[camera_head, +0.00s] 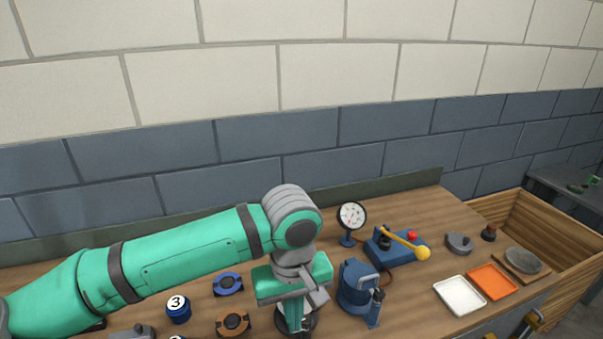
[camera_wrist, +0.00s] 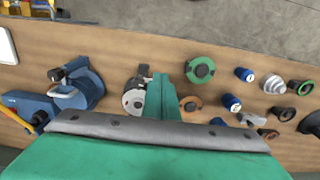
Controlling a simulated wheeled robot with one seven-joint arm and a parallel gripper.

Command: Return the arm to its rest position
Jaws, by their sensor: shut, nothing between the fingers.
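My green arm reaches in from the left in the head view and bends down at a grey wrist joint. My gripper (camera_head: 296,328) points down over the wooden bench (camera_head: 200,250), with its fingers together and nothing between them. In the wrist view my gripper (camera_wrist: 158,80) shows two closed green fingers beside a round grey and white part (camera_wrist: 134,97). In the head view the gripper partly hides that part. Whether the fingertips touch it I cannot tell.
To the right stand a blue clamp-like device (camera_head: 357,290), a dial gauge (camera_head: 351,217) and a blue box with a yellow lever (camera_head: 405,243). White (camera_head: 460,296) and orange (camera_head: 492,282) trays lie further right.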

